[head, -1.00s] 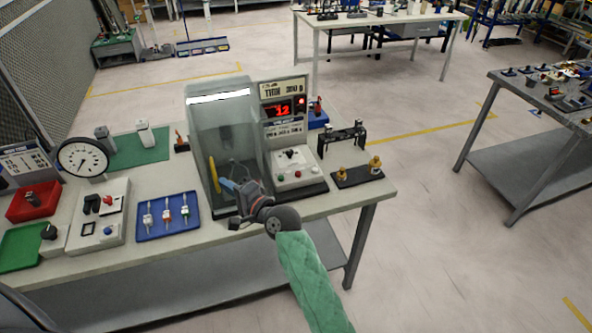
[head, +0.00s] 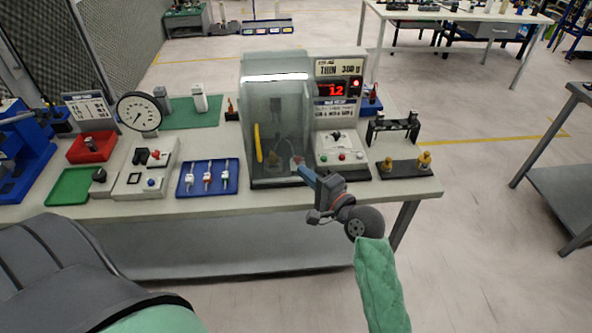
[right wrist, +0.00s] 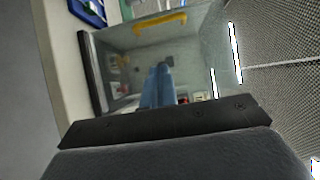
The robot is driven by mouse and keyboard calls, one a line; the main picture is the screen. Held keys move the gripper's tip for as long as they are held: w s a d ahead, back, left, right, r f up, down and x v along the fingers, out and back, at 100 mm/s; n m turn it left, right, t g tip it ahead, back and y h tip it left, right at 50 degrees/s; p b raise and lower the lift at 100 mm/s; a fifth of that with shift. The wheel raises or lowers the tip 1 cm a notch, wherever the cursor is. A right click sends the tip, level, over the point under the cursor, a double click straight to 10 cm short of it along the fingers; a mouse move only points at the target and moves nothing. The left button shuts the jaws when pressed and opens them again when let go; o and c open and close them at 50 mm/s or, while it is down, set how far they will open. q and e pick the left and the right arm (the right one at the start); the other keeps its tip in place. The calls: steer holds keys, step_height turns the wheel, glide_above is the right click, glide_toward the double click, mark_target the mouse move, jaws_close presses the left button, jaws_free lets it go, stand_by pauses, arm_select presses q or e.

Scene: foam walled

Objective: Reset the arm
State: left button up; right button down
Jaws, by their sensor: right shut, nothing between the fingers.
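My right gripper (head: 300,166) comes in from the lower right in the head view, on an arm with a green sleeve. Its blue fingers are shut with nothing between them and point at the front of a clear-walled test chamber (head: 272,105). In the right wrist view the blue fingers (right wrist: 158,85) lie together in front of the chamber with its yellow handle (right wrist: 160,22). I cannot tell whether the fingertips touch the chamber. My left gripper is not in view; a dark and green part of my own body fills the lower left of the head view.
A control unit (head: 340,130) with a red display stands right of the chamber. A blue tray (head: 183,187), red bin (head: 90,158), green tray (head: 66,197) and round dial (head: 139,113) stand on the left. A black stand (head: 385,168) holds brass pieces.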

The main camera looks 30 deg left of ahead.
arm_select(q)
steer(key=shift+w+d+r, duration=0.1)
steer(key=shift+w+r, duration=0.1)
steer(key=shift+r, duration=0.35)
arm_select(e)
steer(key=shift+s+d, duration=0.3)
steer(key=shift+d, duration=0.15)
